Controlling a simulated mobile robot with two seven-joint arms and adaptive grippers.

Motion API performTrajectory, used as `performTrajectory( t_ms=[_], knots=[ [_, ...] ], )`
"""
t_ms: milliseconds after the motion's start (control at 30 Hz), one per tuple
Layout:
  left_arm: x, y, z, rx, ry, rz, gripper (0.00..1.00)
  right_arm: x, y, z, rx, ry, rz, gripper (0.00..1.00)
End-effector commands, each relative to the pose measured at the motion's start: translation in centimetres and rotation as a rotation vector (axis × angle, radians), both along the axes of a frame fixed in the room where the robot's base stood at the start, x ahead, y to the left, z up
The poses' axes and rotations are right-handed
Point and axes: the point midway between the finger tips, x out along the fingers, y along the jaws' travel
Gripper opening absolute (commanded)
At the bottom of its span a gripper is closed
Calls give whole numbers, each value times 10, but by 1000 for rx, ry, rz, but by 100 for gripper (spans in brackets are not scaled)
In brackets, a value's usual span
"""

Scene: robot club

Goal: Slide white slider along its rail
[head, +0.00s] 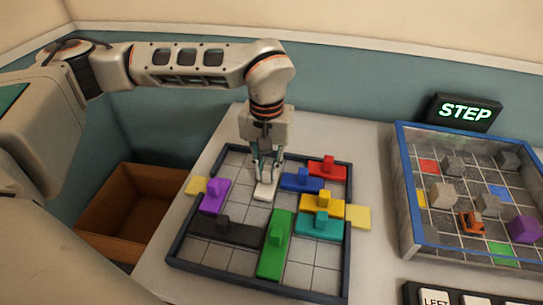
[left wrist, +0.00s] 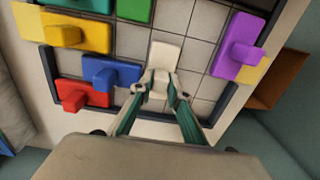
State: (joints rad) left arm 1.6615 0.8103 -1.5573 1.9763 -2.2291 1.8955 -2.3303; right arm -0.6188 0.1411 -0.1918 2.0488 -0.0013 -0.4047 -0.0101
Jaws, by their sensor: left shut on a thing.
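The white slider (head: 264,190) lies on the grey tiled floor of a dark-framed sliding board (head: 185,234), in the upper middle. My left gripper (head: 266,176) points down over it and is shut on its raised knob. The left wrist view shows the white slider (left wrist: 165,54) between the fingertips (left wrist: 160,88), its flat end reaching toward the board's middle. The knob is mostly hidden by the fingers. No separate rail can be made out. My right gripper is in neither view.
A blue slider (head: 299,181) is close on the right, with red (head: 329,169) beyond. Purple (head: 214,198) is left; black (head: 226,232) and green (head: 274,250) are nearer. Bare tiles lie around the white slider. A blue-rimmed tray (head: 408,205) stands right; a brown box (head: 130,210) is left.

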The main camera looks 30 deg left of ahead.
Motion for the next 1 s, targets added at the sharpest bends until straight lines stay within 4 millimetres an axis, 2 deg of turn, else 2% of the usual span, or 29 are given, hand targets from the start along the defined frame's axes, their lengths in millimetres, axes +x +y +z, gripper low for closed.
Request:
performTrajectory(
  t_ms=[600,933,967,1000],
  knots=[
    [38,10,0,1,-3,1,0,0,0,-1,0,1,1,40],
    [41,11,0,1,-2,0,0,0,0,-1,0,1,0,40],
    [41,11,0,0,-2,0,19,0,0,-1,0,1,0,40],
    [41,11,0,0,-2,0,24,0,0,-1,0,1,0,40]
  ],
)
